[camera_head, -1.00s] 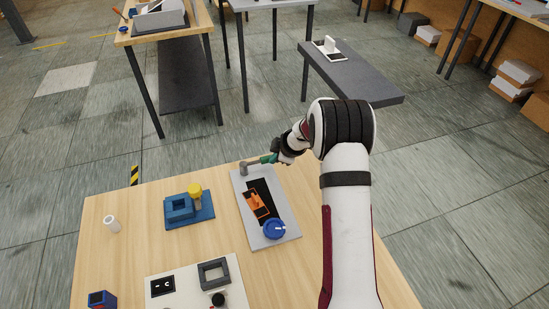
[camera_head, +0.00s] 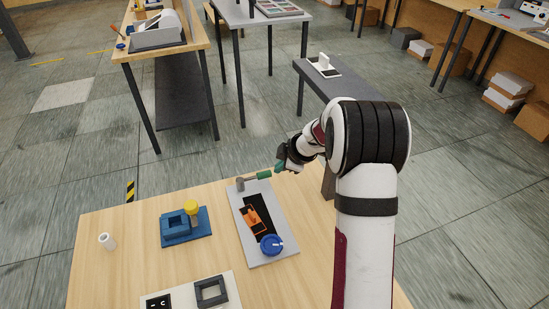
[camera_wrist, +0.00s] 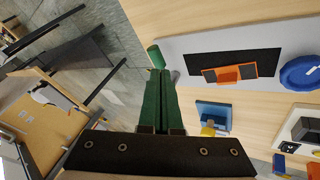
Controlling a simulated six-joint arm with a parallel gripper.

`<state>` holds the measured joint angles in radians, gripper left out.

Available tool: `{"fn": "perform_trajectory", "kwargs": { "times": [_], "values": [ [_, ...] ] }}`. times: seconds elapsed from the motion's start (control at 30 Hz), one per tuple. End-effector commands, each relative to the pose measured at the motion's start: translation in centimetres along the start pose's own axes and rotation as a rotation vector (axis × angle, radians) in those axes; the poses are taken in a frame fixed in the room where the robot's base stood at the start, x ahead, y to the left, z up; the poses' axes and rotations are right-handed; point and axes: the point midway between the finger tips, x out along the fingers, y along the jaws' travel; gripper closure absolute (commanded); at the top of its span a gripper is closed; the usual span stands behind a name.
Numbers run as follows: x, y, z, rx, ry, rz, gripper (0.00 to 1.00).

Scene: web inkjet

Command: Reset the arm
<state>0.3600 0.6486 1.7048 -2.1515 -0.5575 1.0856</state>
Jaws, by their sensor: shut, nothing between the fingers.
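My gripper (camera_head: 279,167) is at the far edge of the wooden table, on the far side of the grey tray. In the wrist view its two green fingers (camera_wrist: 160,75) lie together, shut with nothing between them. A tool with a green handle (camera_head: 264,174) and a grey head (camera_head: 240,185) lies at the tray's far end, just beside the fingertips. The handle also shows just past the fingertips in the wrist view (camera_wrist: 155,55). My arm stretches forward over the right side of the table.
The grey tray (camera_head: 283,258) holds an orange part (camera_head: 253,217) on black and a blue round dial (camera_head: 270,244). A blue block fixture (camera_head: 180,234) with a yellow knob, a white cylinder (camera_head: 106,241) and a white panel (camera_head: 230,285) stand left. Bare wood lies between them.

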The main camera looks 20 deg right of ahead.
Motion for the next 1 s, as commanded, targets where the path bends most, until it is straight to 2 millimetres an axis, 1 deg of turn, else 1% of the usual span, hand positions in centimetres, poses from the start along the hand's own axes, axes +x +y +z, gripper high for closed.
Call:
{"fn": "perform_trajectory", "kwargs": {
  "times": [0.1,0.17,0.23,0.27,0.33,0.37,0.4,0.43,0.47,0.5,0.57,0.6,0.67,0.7,0.8,0.9,1.0],
  "values": [
    [0.0,0.0,0.0,0.000,0.000,0.001,1.00],
    [-0.3,0.4,-0.3,0.010,0.001,0.020,1.00],
    [-1.6,1.8,-1.3,0.054,0.004,0.099,1.00],
    [-2.6,2.7,-1.9,0.086,0.004,0.153,1.00],
    [-6.7,5.2,-3.3,0.223,-0.012,0.335,1.00],
    [-9.3,5.9,-3.4,0.316,-0.034,0.428,1.00],
    [-13.0,5.8,-2.9,0.466,-0.081,0.537,1.00],
    [-15.4,4.6,-2.0,0.587,-0.128,0.592,1.00],
    [-17.5,2.8,-1.0,0.707,-0.177,0.622,1.00],
    [-19.5,-0.4,0.2,0.854,-0.244,0.627,1.00],
    [-21.4,-6.1,1.4,1.053,-0.339,0.576,1.00],
    [-22.2,-10.2,1.7,1.170,-0.396,0.512,1.00],
    [-23.0,-16.3,1.4,1.316,-0.467,0.388,1.00],
    [-23.4,-19.9,0.8,1.393,-0.504,0.295,1.00],
    [-24.4,-27.3,-1.3,1.523,-0.565,0.073,1.00],
    [-25.2,-31.6,-3.2,1.587,-0.592,-0.087,1.00],
    [-25.6,-33.3,-4.1,1.611,-0.602,-0.159,1.00]
  ]
}}
